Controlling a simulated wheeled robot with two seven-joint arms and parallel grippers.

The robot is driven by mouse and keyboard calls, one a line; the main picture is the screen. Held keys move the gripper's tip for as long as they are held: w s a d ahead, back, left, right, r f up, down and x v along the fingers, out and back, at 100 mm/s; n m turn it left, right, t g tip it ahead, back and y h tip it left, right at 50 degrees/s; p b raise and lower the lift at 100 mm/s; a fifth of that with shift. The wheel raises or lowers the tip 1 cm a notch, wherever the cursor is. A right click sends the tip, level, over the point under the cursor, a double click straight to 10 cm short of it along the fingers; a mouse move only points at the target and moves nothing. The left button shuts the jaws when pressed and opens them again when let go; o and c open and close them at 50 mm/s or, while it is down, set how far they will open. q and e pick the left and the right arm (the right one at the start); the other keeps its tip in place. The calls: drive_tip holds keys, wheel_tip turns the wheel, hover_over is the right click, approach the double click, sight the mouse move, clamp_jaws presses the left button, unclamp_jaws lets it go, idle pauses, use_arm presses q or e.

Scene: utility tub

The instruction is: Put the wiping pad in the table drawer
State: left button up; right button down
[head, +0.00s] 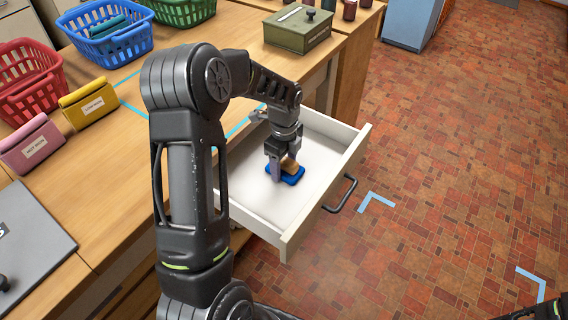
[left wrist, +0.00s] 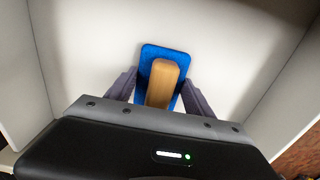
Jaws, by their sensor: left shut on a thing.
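The wiping pad (head: 291,177) has a blue base and a tan wooden grip; in the left wrist view the pad (left wrist: 178,57) lies between my fingers. My left gripper (head: 278,167) reaches down into the open table drawer (head: 320,191) and is shut on the pad. The pad is inside the drawer's walls, low over or on its white floor; I cannot tell whether it touches. In the left wrist view the drawer floor (left wrist: 90,60) fills the area around the pad. Of my right arm only a dark part shows at the bottom right corner of the head view; its gripper is not visible.
On the wooden table (head: 100,190) stand a red basket (head: 28,85), a blue basket (head: 105,35), a green basket (head: 180,10), yellow (head: 88,103) and pink (head: 30,143) labelled containers, and a green box (head: 298,30). The tiled floor (head: 450,170) right of the drawer is clear.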

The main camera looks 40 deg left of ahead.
sight(284, 159)
use_arm(q)
drive_tip(key=o, duration=1.3)
drive_tip(key=shift+f, duration=0.1)
wheel_tip(284, 159, up, 12)
drive_tip(key=shift+r, duration=0.2)
